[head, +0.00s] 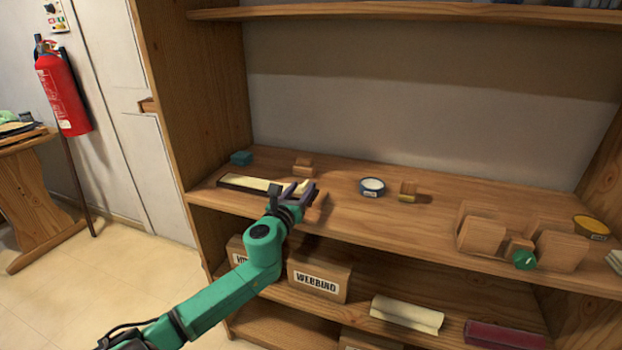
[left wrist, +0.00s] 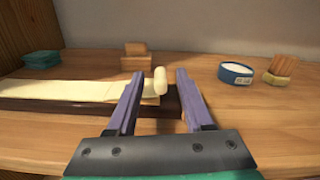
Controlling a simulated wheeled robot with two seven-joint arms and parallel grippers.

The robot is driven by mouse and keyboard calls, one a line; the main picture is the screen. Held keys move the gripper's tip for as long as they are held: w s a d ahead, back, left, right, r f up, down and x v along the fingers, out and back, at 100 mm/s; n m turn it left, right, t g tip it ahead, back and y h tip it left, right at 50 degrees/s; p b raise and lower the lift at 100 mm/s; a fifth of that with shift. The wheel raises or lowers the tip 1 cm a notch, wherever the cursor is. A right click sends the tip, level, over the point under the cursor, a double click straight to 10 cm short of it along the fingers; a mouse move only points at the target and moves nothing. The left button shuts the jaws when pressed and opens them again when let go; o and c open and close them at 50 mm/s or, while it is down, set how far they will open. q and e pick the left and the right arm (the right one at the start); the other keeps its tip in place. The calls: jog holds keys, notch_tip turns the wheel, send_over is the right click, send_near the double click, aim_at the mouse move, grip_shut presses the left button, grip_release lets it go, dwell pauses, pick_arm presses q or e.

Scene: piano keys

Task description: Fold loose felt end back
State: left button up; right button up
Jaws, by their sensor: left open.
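A cream felt strip (head: 250,184) lies along a dark-edged bar on the shelf at the left in the head view. In the left wrist view the strip (left wrist: 65,92) runs in from the left. Its right end (left wrist: 160,79) stands up in a small curl. My left gripper (head: 304,188) is at the right end of the strip. In the left wrist view its purple fingers (left wrist: 158,74) are open, with the curled end showing between them. I cannot tell whether either finger touches the felt. My right gripper is not in view.
A blue-sided tin (head: 372,187) and a small brush-like block (head: 408,191) stand to the right. Larger wooden pieces (head: 481,235) sit farther right. The shelf between is clear.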

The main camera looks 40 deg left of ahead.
pick_arm(q)
jog(key=x, duration=0.6)
jog(key=shift+w+a+f, duration=0.1)
jog(key=shift+w+a, duration=0.05)
jog(key=shift+w, duration=0.1)
grip_shut()
dwell(1.0)
